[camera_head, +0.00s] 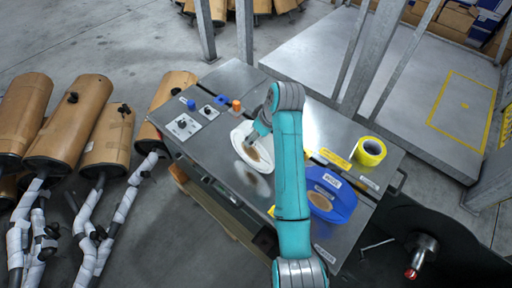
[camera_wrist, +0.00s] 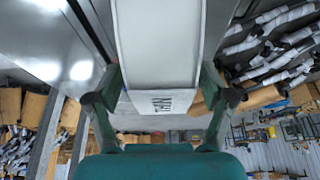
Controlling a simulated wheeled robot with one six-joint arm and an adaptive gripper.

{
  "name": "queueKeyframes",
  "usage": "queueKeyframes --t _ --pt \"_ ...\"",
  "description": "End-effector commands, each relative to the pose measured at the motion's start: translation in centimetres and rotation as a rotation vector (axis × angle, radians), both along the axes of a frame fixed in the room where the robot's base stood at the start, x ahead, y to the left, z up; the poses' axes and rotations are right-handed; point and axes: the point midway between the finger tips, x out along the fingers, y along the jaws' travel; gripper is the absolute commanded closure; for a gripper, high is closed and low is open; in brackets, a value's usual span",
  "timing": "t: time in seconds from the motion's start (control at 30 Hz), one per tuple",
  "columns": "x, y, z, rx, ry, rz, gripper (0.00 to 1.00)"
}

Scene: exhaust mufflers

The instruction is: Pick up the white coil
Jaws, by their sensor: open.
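My gripper (camera_wrist: 160,88) is open there, with one finger on each side of the coil. I cannot tell whether the fingers touch it.
A blue coil (camera_head: 336,190) and a yellow tape roll (camera_head: 370,151) lie right of my arm. A control panel with knobs (camera_head: 183,126) and blue and orange pieces are at the table's left. Brown mufflers (camera_head: 65,125) lie left. Grey posts (camera_head: 372,50) rise behind.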

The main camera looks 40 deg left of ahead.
Motion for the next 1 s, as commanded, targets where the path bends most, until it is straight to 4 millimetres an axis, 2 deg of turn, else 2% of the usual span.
queueKeyframes --t 0.1,0.23,0.53,0.8,1.0 --pt "-0.1 0.8 -1.6 -0.002 0.002 0.0 0.19" --pt "-0.1 1.3 -2.8 -0.001 0.001 0.0 0.19" --pt "0.0 1.5 -3.1 0.0 0.0 0.001 0.19" --pt "0.0 1.5 -3.1 0.0 0.0 0.001 0.84" --pt "0.0 1.5 -3.0 0.002 -0.002 0.0 0.85"
